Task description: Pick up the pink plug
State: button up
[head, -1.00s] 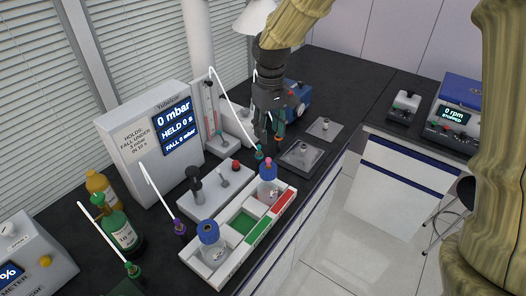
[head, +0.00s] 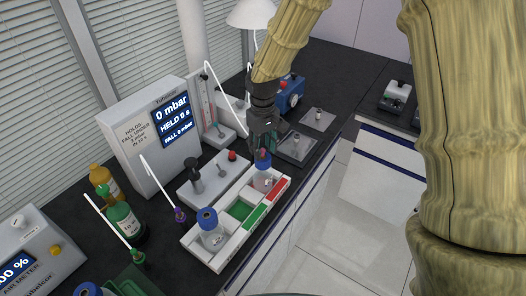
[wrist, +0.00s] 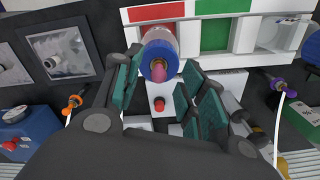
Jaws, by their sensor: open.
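The pink plug (wrist: 159,70) stands in the middle of the blue cap (wrist: 158,58) of a clear bottle, seen from above in the wrist view. The bottle (head: 265,181) sits in the far end of a white tray, beside the red strip. My gripper (head: 263,148) is over this bottle, pointing down. In the wrist view my gripper (wrist: 160,82) is open, its teal-padded fingers on either side of the cap and plug. Nothing is held. In the head view the fingers mostly hide the plug.
The white tray (head: 226,256) has green and red sections and a second blue-capped bottle (head: 211,232) at its near end. A white block with a red knob (head: 232,156) stands close behind. A purple connector (head: 180,215) and white tubes are nearby. Flat grey plates lie beyond.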

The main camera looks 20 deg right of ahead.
jog(key=shift+w+f, duration=0.25)
jog(key=shift+f, duration=0.55)
jog(key=shift+s, duration=0.2)
jog(key=shift+w+f, duration=0.1)
jog(key=c, duration=0.3)
grip_shut()
